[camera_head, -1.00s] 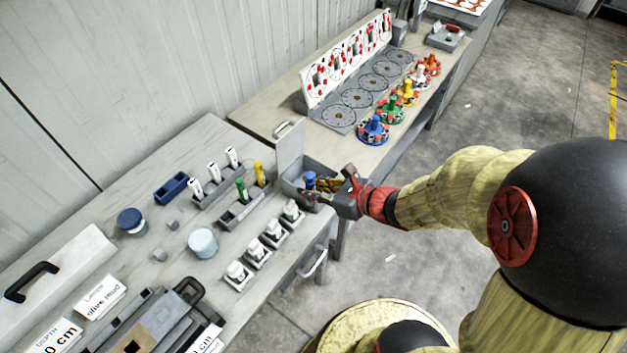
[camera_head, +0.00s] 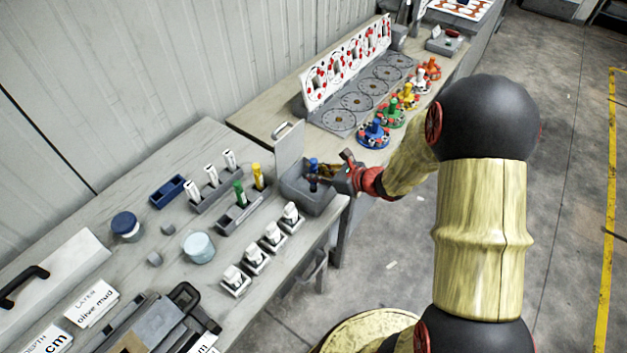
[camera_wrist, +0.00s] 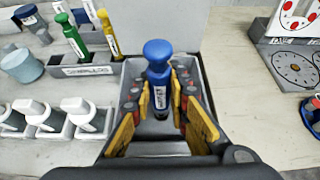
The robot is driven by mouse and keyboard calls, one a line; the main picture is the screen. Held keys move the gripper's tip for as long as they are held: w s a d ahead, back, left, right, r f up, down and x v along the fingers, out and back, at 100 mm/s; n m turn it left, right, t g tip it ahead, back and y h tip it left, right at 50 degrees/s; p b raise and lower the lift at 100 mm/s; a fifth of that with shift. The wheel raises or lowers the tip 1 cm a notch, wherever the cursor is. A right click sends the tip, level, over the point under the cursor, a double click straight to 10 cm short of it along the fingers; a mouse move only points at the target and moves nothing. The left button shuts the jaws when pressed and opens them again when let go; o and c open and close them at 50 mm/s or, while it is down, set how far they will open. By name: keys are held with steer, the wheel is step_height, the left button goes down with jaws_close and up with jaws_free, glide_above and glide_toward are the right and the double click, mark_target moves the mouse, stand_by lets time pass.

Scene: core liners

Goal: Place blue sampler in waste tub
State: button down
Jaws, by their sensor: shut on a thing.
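The blue sampler (camera_wrist: 158,75) stands upright between the fingers of my gripper (camera_wrist: 163,100) in the wrist view. My gripper is shut on it. The sampler and gripper are over or inside the grey waste tub (camera_wrist: 209,70), with tub walls visible around them. Whether the sampler's lower end touches the tub floor is hidden. In the head view, the blue sampler (camera_head: 313,172) shows above the tub (camera_head: 310,203), and my gripper (camera_head: 325,177) reaches in from the right.
A sampler rack (camera_head: 238,216) with green and yellow samplers stands left of the tub. Several white-capped jars (camera_head: 273,234) line the bench's front. A raised grey panel (camera_head: 289,150) stands behind the tub. Coloured carousels (camera_head: 374,134) stand on the farther bench.

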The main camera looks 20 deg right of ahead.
steer(key=shift+w+f+b, duration=0.1)
steer(key=shift+f+b, duration=0.35)
steer(key=shift+f, duration=1.15)
steer(key=shift+f, duration=0.15)
steer(key=c, duration=1.8)
jaws_free()
steer(key=shift+o, duration=0.4)
